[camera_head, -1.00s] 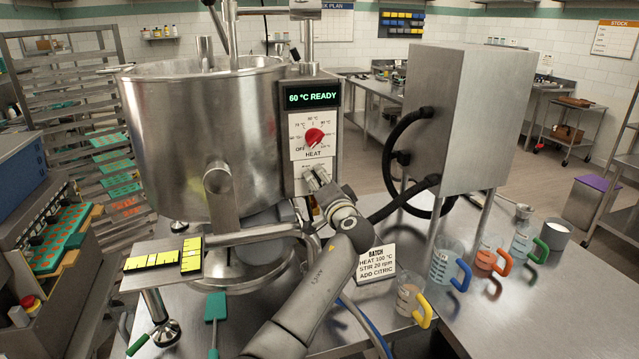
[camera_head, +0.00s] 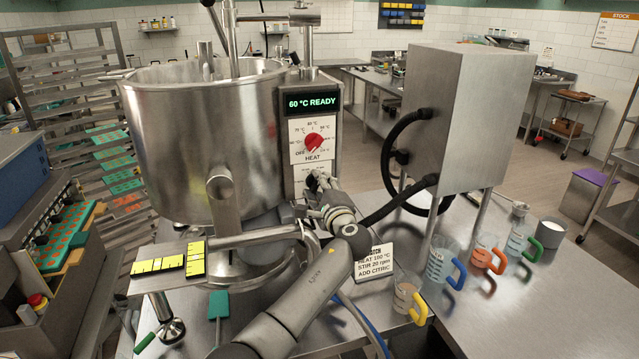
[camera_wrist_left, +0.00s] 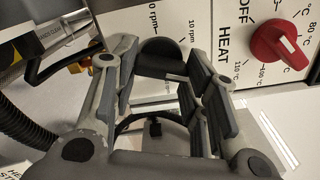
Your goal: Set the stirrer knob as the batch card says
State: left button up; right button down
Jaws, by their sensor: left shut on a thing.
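The dark stirrer knob (camera_wrist_left: 162,54) sits on the white panel between the fingers of my left gripper (camera_wrist_left: 166,75) in the left wrist view. The fingers are shut on it. Nearby scale marks read "10 rpm"; the knob's pointer is hidden. In the head view my left gripper (camera_head: 316,183) is at the lower panel below the heat knob and hides the stirrer knob. The batch card (camera_head: 373,262) stands on the table right of my arm and reads HEAT 100 °C, STIR 20 rpm, ADD CITRIC. My right gripper is out of view.
The red heat knob (camera_head: 314,143) is close above the gripper, under a display (camera_head: 306,104) reading 60 °C READY. The steel kettle (camera_head: 195,145) stands left. A black hose (camera_head: 400,203) runs close right of my wrist. Several jugs stand farther right.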

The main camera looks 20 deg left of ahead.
pick_arm(q)
jog(key=shift+r+m, duration=0.15)
jog(key=shift+m, duration=0.45)
jog(key=shift+p, duration=0.3)
jog(key=o, duration=1)
jog(key=shift+s+d+f, duration=0.1)
jog(key=shift+s+f, duration=0.05)
jog(key=shift+f, duration=0.05)
jog(key=v, duration=1.1)
jog(key=shift+s, duration=0.2)
jog(key=shift+d, duration=0.15)
